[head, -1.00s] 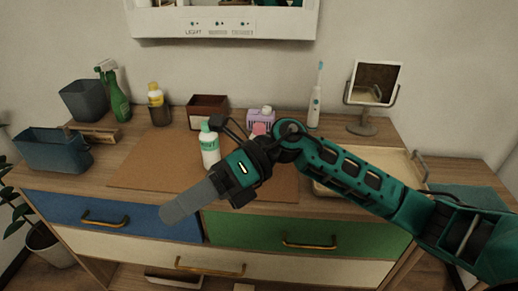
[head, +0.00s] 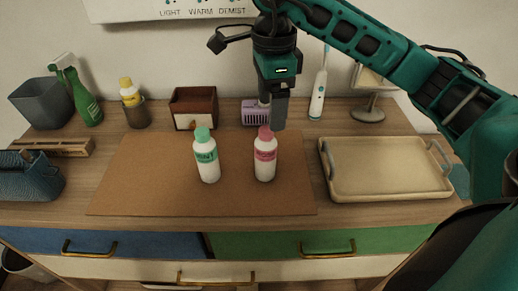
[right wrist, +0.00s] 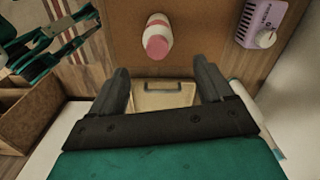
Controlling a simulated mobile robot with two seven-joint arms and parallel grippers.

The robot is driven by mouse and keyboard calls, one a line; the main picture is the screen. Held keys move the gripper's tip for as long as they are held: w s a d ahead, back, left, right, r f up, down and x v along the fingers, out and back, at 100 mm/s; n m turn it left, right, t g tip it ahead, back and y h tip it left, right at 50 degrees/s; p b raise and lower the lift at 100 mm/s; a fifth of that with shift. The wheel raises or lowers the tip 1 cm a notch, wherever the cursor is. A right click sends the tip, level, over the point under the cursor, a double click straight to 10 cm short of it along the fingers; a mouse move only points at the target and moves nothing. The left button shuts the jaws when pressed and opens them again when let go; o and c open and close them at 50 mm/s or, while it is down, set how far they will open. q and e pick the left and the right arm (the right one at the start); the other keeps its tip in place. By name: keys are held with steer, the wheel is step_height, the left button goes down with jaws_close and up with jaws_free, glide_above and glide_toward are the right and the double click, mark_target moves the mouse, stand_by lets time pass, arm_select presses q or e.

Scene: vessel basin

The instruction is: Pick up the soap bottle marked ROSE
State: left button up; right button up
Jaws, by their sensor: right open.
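A white bottle with a pink cap and pink label (head: 265,160) stands upright on the brown mat; its label text is too small to read surely. It also shows in the right wrist view (right wrist: 157,37), beyond the fingertips. A white bottle with a green cap and green label (head: 207,163) stands upright to its left. My left gripper is not in view.
The brown mat (head: 150,190) is clear around the bottles. A beige tray (head: 385,190) lies to the right. Behind stand a wooden box (head: 193,105), a purple item (head: 253,115), a toothbrush (head: 318,95) and a mirror stand (head: 368,112). A green spray bottle (head: 85,105) stands left.

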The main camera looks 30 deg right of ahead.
mark_target(267, 147)
steer(key=f, duration=0.5)
steer(key=shift+s, duration=0.25)
steer(key=shift+w+a+f, duration=0.1)
steer(key=shift+f, duration=0.95)
steer(key=shift+w+a+f, duration=0.1)
steer(key=shift+a+f, duration=0.05)
steer(key=shift+f, duration=0.9)
steer(key=shift+w+a+f, duration=0.1)
steer(key=shift+f, duration=0.95)
steer(key=c, duration=1.2)
steer(key=shift+c, duration=0.2)
steer(key=shift+r, duration=0.15)
